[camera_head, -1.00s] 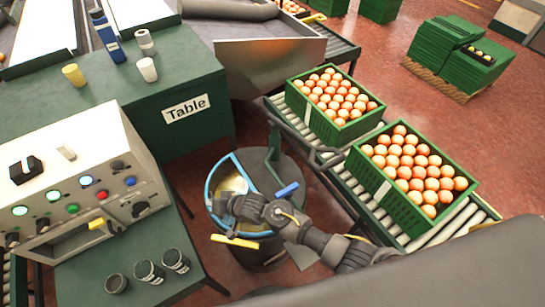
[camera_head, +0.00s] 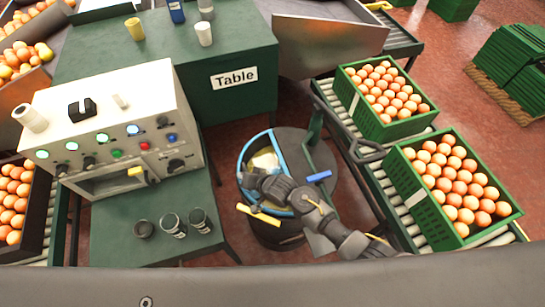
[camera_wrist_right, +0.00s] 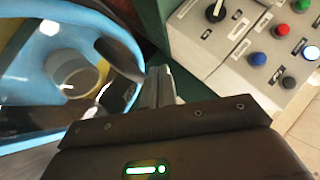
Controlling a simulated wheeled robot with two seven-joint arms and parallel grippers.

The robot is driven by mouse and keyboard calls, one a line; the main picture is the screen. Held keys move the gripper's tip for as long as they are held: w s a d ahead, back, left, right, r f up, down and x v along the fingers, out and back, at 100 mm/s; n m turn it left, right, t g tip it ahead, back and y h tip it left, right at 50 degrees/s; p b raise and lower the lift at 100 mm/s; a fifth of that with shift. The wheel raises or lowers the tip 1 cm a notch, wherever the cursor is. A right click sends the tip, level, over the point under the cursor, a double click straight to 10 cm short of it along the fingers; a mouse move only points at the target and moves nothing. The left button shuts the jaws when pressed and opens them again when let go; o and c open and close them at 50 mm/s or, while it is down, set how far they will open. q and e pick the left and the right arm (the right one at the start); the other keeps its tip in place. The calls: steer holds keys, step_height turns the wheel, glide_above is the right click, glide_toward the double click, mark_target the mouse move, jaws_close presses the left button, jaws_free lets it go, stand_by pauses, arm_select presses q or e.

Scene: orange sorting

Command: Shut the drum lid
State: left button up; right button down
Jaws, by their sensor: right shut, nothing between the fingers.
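The drum (camera_head: 270,232) stands on the floor right of the control box. Its top has a light blue rim (camera_head: 243,160) around an open part on the left, with something pale inside. A dark grey cover (camera_head: 305,150) spans the right part of the top. My right gripper (camera_head: 249,181) is over the drum's left rim, shut and empty; its arm hides part of the top. In the right wrist view its fingers (camera_wrist_right: 160,86) are beside the blue rim (camera_wrist_right: 100,18), and a round pale cup-like thing shows inside. Whether they touch the rim I cannot tell. My left gripper is out of view.
The control box (camera_head: 110,120) and green table (camera_head: 235,105) stand left of the drum. Several dark cups (camera_head: 172,224) are on the lower green surface. A roller conveyor (camera_head: 385,190) with green crates (camera_head: 430,195) of oranges runs close on the right.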

steer(key=shift+r+p, duration=0.5)
steer(key=s+r+p, duration=0.1)
steer(key=s+r, duration=0.6)
steer(key=r, duration=0.3)
steer(key=shift+p, duration=0.4)
steer(key=shift+s+a, duration=0.1)
